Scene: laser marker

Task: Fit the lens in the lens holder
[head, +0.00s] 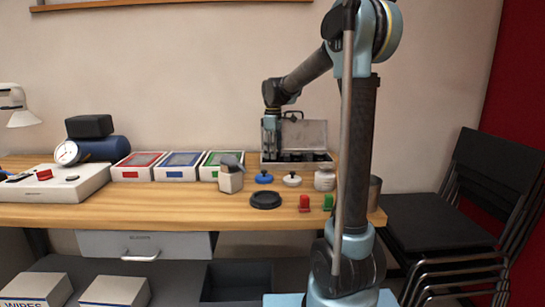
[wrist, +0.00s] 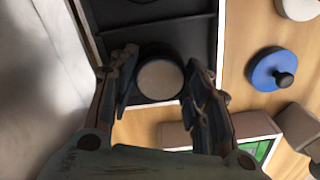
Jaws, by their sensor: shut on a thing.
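My gripper (head: 271,150) is at the open case at the back of the bench. In the wrist view my gripper (wrist: 160,90) has its fingers on both sides of a round lens (wrist: 160,78) with a dark rim and a pale middle, and is shut on it. The lens is over the dark case interior; I cannot tell whether it touches the case. A black ring-shaped piece (head: 265,201) lies flat near the bench front; it may be the lens holder, but I cannot be sure.
The open case (head: 308,132) has its lid up. Blue (head: 264,178) and white (head: 292,180) knobbed discs, a grey-beige device (head: 230,176) and red (head: 305,203) and green (head: 328,203) pieces stand nearby. Three colored-framed trays (head: 181,167) are left. Bare wood (head: 190,212) shows at the front.

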